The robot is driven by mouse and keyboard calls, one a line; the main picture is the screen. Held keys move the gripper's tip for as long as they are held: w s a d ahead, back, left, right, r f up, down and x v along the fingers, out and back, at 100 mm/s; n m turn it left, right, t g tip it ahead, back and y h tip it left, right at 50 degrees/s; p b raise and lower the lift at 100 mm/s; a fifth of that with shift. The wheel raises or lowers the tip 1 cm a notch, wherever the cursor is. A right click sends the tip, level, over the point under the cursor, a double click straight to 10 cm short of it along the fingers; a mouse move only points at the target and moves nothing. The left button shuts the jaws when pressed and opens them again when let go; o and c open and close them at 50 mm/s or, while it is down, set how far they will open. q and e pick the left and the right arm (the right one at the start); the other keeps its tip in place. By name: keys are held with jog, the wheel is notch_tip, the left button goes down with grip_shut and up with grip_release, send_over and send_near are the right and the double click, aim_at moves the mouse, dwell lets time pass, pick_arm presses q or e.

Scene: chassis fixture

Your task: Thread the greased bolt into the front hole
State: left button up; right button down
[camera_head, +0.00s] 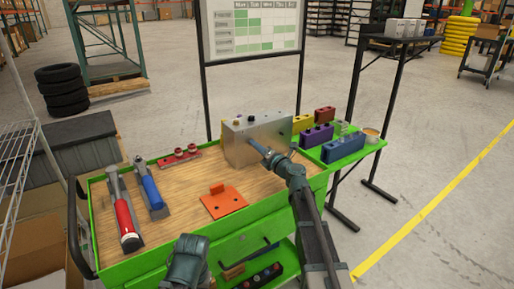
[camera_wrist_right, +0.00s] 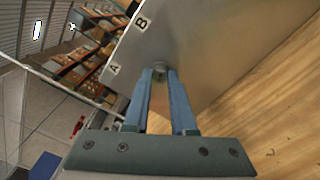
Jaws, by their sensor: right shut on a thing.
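The chassis fixture is a grey metal box (camera_head: 240,149) on the wooden top of the green cart, with dark knobs on its upper side. My right gripper (camera_head: 268,156) is up against its front face. In the right wrist view the blue fingers (camera_wrist_right: 160,74) are shut on the bolt (camera_wrist_right: 159,67), of which only a small grey end shows. The bolt is at the metal plate (camera_wrist_right: 190,45), close to the labels A and B. The fingers hide the hole, so I cannot tell how far in the bolt is. My left gripper's fingers are not visible.
An orange bracket (camera_head: 223,201), a red tool (camera_head: 125,218) and a blue tool (camera_head: 151,190) lie on the cart. A red-knobbed rack (camera_head: 180,158) is behind them. Coloured blocks (camera_head: 317,138) stand right of the chassis. Bare wood lies around the bracket.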

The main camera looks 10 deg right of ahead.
jog(key=shift+w+m, duration=0.1)
jog(key=shift+m, duration=0.2)
jog(key=shift+m, duration=1.7)
jog(key=c, duration=0.7)
grip_release()
jog(key=shift+o, duration=0.2)
jog(key=shift+v, duration=1.2)
